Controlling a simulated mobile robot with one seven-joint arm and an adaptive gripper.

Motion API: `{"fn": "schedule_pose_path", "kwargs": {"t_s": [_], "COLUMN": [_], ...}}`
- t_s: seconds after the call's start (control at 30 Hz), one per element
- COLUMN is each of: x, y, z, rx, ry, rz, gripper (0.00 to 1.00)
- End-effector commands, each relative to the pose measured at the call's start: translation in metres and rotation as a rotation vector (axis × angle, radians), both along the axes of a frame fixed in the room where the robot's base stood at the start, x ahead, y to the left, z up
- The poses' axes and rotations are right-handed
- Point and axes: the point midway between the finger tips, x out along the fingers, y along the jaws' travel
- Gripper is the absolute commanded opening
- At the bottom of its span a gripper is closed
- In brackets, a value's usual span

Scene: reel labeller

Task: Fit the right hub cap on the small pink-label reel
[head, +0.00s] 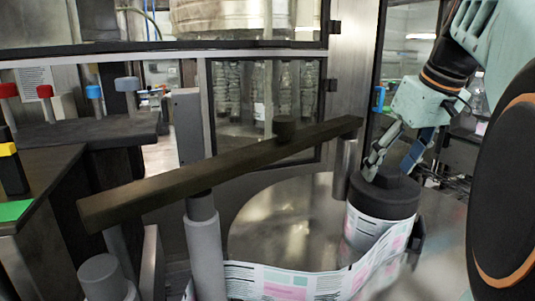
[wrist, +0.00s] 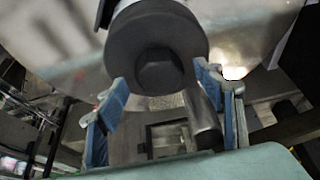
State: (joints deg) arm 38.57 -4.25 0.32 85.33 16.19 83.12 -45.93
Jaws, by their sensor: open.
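The reel (head: 368,236) with white, pink and green printed labels stands upright on the round metal table. A dark round cap (head: 384,200) sits on top of it. The cap also shows in the wrist view (wrist: 125,42), with a hexagonal knob (wrist: 158,72) at its middle. My gripper (head: 389,170) is open above the cap, its fingertips near the knob. In the wrist view my gripper (wrist: 160,80) has its blue-padded fingers apart, one on each side of the knob, with visible gaps. I cannot tell how far above the cap the fingertips are.
A long dark bar (head: 200,177) crosses at the left of the reel, with a small dark knob (head: 284,128) on it. A grey post (head: 203,245) stands under the bar. A printed label strip (head: 285,282) runs along the front. Red and blue knobs (head: 94,92) stand at the left.

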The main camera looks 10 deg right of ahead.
Motion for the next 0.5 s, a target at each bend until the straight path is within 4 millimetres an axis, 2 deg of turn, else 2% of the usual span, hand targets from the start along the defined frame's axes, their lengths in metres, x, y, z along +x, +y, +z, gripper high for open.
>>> {"fn": "schedule_pose_path", "kwargs": {"t_s": [0.17, 0.5], "x": [-0.003, -0.026], "y": [-0.001, -0.004], "z": [0.008, 0.067], "rx": [-0.002, -0.002], "ry": [-0.002, -0.003], "rz": [-0.001, 0.0], "gripper": [0.62, 0.62]}}
